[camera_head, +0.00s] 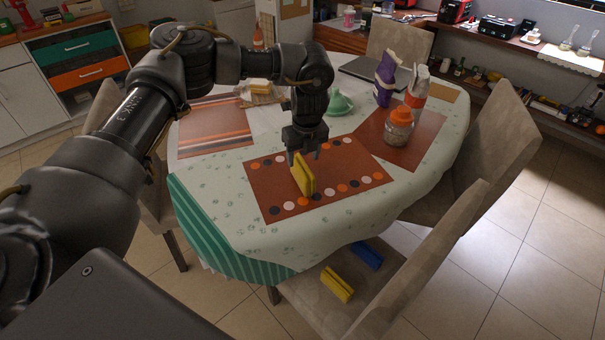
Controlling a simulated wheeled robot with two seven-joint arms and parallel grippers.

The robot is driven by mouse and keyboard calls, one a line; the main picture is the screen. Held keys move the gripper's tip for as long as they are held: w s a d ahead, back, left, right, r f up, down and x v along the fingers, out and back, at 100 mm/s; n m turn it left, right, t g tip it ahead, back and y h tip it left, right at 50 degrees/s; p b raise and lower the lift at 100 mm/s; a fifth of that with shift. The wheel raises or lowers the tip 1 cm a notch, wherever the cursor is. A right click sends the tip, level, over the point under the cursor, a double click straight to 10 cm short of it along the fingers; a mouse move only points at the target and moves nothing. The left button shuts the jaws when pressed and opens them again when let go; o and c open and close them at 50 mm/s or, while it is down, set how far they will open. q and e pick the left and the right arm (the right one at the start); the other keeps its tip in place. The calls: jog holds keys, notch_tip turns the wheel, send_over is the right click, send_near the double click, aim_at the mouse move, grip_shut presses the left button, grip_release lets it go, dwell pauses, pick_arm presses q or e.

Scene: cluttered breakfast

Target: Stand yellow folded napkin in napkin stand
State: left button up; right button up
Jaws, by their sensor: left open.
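An upright yellow piece (304,176) with two thin upright faces stands on the dotted brown placemat; it looks like the napkin stand, but I cannot be sure of this. A flat yellow folded piece (337,285), which looks like the yellow folded napkin, lies on the seat of the near chair. My left gripper (306,153) points down just above and behind the upright yellow piece, with its fingers apart. I cannot tell whether the fingers touch it. My right gripper is not in view.
A blue folded piece (367,255) lies on the near chair (430,260). On the table are a jar with an orange lid (399,127), a purple packet (385,78), a green item (339,103) and a laptop (364,68). The dotted placemat (270,187) is otherwise clear.

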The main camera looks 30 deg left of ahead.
aim_at(303, 166)
pick_arm(q)
jog(key=f, duration=0.3)
jog(key=shift+w+a+f, duration=0.15)
jog(key=shift+a+f, duration=0.1)
grip_shut()
jog(key=shift+r, duration=0.1)
